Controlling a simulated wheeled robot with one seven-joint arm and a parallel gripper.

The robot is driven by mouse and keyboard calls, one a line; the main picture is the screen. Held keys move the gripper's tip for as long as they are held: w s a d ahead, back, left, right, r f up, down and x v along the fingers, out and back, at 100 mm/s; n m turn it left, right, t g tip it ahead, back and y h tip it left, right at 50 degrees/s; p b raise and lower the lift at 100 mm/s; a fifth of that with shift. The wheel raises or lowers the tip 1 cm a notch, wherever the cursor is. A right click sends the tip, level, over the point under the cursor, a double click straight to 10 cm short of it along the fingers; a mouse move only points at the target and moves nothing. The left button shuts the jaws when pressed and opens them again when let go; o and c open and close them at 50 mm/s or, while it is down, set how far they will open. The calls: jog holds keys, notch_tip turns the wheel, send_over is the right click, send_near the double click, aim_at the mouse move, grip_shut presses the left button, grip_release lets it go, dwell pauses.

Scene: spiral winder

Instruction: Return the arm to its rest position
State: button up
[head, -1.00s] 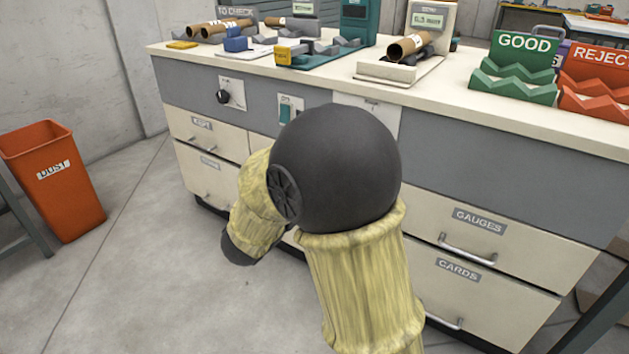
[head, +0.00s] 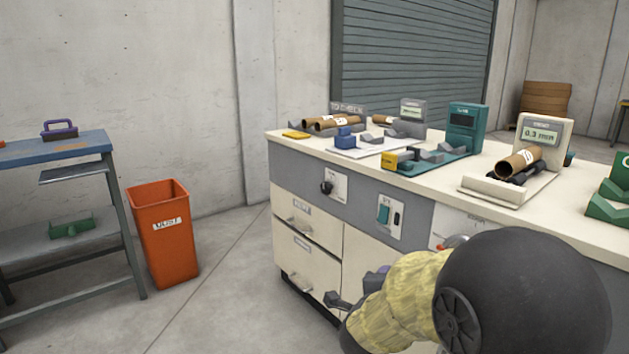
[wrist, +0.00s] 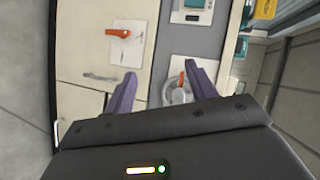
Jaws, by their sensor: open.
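My gripper (wrist: 163,85) is open, with its two purple fingers apart and nothing held between them. In the wrist view it faces the cream and grey front of the bench. In the head view my arm is folded at the lower right, and part of my gripper (head: 355,292) shows as dark and purple pieces in front of the bench drawers. The rest of it is hidden behind my own arm.
The bench (head: 300,172) carries a cardboard tube on a gauge (head: 519,166), more tubes (head: 333,123) and a teal device (head: 467,128). An orange dust bin (head: 165,240) and a blue-topped stand (head: 55,147) are at left. A round knob (wrist: 177,96) faces my gripper. Floor between bin and bench is clear.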

jog(key=s+f+n+g+y+p, duration=0.3)
jog(key=s+n+g+y+p, duration=0.6)
jog(key=s+n, duration=1.1)
notch_tip(320, 180, up, 38)
jog(key=g+h+p, duration=0.1)
jog(key=h+p, duration=0.2)
jog(key=p, duration=3.3)
jog(key=shift+f+g+p, duration=0.2)
jog(key=shift+g+p, duration=0.1)
jog(key=shift+p, duration=0.1)
jog(key=shift+a, duration=0.1)
